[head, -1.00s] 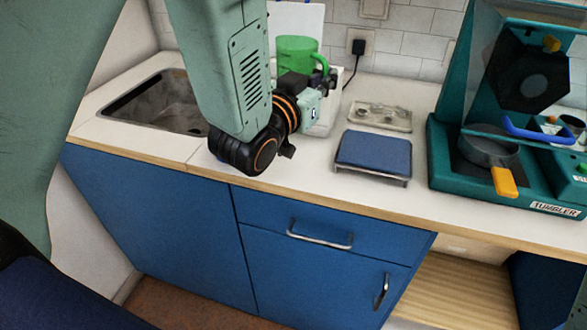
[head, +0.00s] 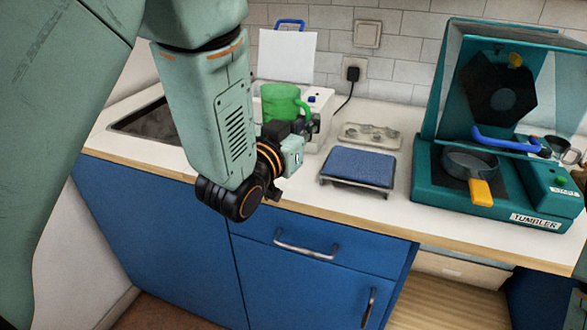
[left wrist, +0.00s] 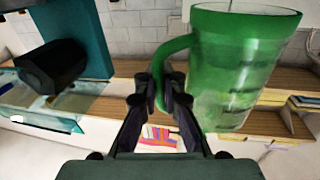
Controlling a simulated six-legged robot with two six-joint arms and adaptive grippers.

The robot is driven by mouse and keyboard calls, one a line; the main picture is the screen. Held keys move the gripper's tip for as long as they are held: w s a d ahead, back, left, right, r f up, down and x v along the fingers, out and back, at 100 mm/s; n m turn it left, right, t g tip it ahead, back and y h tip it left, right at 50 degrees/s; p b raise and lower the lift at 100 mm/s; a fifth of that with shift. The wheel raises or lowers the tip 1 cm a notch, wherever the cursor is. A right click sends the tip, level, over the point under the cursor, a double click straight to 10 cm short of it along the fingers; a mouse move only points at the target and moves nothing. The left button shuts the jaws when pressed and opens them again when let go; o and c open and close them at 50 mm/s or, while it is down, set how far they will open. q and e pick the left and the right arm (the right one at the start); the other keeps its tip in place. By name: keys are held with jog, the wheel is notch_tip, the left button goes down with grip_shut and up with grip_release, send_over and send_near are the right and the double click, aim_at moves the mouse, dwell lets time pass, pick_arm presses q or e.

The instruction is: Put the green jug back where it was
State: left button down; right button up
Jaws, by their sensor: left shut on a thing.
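The green jug (head: 280,103) is see-through and upright, with its handle on the right in the head view. My left gripper (head: 309,123) is shut on that handle. In the left wrist view the jug (left wrist: 240,70) fills the upper right, and the fingers (left wrist: 160,92) close on its handle at the left. My right gripper is not in view.
A blue-topped scale-like stand (head: 359,168) and a clear tray (head: 370,135) sit right of the jug. Further right is the teal tumbler machine (head: 435,190) with a pan (head: 470,160). A sink (head: 150,125) is at left. The counter's front strip (head: 345,203) is bare.

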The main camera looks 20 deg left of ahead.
pick_arm(q)
jog(key=f, duration=0.1)
jog(key=a+f, duration=0.1)
jog(key=f, duration=0.1)
jog(key=w+f+b, duration=0.1)
jog(key=f, duration=0.1)
jog(key=shift+w+a+f, duration=0.1)
jog(key=shift+a, duration=0.05)
jog(key=shift+s+d+f+b, duration=0.25)
jog(key=shift+f, duration=0.4)
jog(key=shift+s+d+f+b, duration=0.2)
jog(key=shift+d+f, duration=0.05)
jog(key=shift+f, duration=0.35)
jog(key=shift+w+f, duration=0.1)
jog(key=shift+f, duration=0.1)
jog(key=shift+w+a+f, duration=0.1)
jog(key=shift+w+a, duration=0.1)
jog(key=c, duration=2)
grip_release()
jog(key=shift+a+f, duration=0.15)
jog(key=o, duration=0.5)
jog(key=shift+s+d+r, duration=0.25)
jog(key=shift+d+r, duration=0.05)
jog(key=shift+o, duration=0.2)
jog(key=shift+w+a+f, duration=0.2)
jog(key=shift+a, duration=0.05)
jog(key=shift+s+d+r, duration=0.1)
jog(key=shift+s, duration=0.3)
jog(key=p+v, duration=0.2)
jog(key=v, duration=0.9)
